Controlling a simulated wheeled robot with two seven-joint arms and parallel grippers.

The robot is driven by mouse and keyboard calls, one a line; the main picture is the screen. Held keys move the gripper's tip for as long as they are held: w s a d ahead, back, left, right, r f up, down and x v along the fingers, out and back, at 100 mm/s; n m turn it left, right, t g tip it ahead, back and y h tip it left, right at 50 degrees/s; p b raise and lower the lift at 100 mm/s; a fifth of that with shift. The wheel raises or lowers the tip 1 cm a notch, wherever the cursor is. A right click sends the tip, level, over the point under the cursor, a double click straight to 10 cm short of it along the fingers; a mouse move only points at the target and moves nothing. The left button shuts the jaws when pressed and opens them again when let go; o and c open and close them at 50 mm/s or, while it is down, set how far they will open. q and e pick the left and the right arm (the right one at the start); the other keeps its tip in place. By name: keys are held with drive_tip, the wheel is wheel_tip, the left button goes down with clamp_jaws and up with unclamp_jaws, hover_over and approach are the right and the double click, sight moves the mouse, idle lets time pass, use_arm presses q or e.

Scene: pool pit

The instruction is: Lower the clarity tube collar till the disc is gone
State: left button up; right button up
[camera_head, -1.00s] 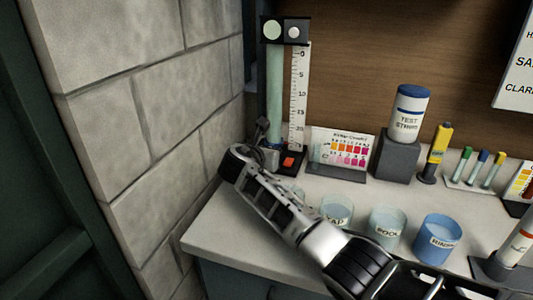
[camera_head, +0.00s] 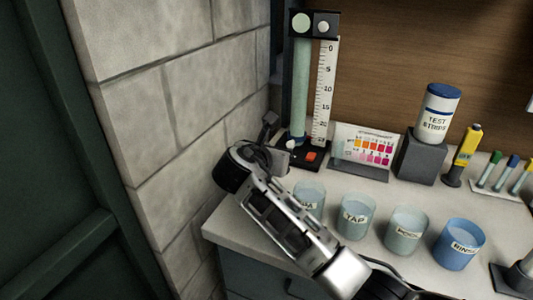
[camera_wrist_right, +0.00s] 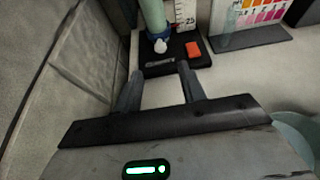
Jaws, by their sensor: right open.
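The clarity tube (camera_head: 302,85) is a tall pale green column beside a white scale (camera_head: 325,90), on a black base (camera_head: 307,160) with a red button (camera_head: 311,156). Its black top holds a pale green round window (camera_head: 302,22) and a white round spot (camera_head: 323,27). In the right wrist view a blue collar (camera_wrist_right: 158,35) with a white knob (camera_wrist_right: 160,46) surrounds the tube near its foot. My right gripper (camera_wrist_right: 160,68) is open and empty, its fingers pointing at the base just short of the knob. It also shows in the head view (camera_head: 273,140). My left gripper is out of view.
A stone block wall (camera_head: 170,90) stands close on the left. Right of the tube are a colour chart (camera_head: 364,148) and a test strips tub (camera_head: 437,115) on a grey block. Several cups, including the TAP cup (camera_head: 356,215) and RINSE cup (camera_head: 459,242), line the counter beside my right arm.

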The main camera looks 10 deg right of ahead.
drive_tip(key=v, duration=0.5)
drive_tip(key=shift+s+a+r, duration=0.15)
drive_tip(key=shift+s+a, duration=0.1)
drive_tip(key=shift+s, duration=0.1)
idle(1.1)
